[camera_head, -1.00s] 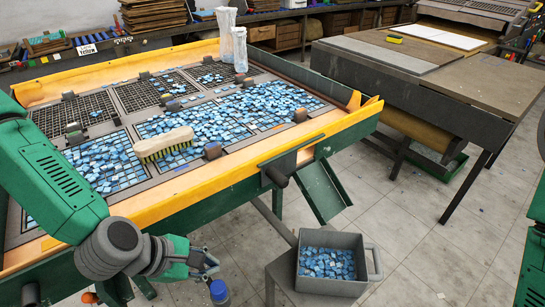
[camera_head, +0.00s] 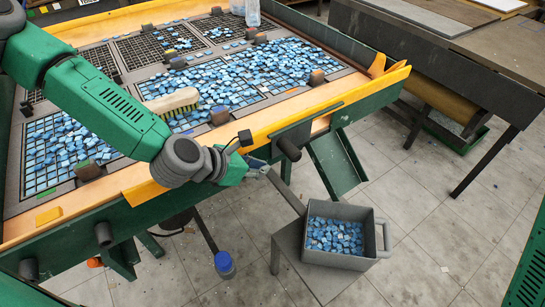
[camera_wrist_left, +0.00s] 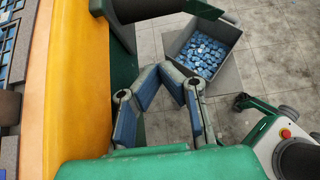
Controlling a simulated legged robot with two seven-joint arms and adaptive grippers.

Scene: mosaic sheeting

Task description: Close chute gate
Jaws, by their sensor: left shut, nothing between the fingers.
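The green chute (camera_head: 338,162) slopes down from the front right corner of the sorting table. A dark gate plate (camera_head: 292,136) and a black cylindrical knob (camera_head: 289,149) sit at the table edge by the chute's top. I cannot tell how far the gate is open. My left gripper (camera_head: 262,167) is shut and empty, just left of and below the knob. In the left wrist view, my left gripper (camera_wrist_left: 162,72) has its fingers together, below a dark cylinder (camera_wrist_left: 150,8) at the top. My right gripper is not in view.
A grey bin (camera_head: 340,258) of blue tiles stands on a grey stand below the chute. The table's orange rim (camera_head: 330,97) runs beside my left arm. A brush (camera_head: 170,103) lies on the tile-covered grids. A blue-capped bottle (camera_head: 224,264) is on the floor.

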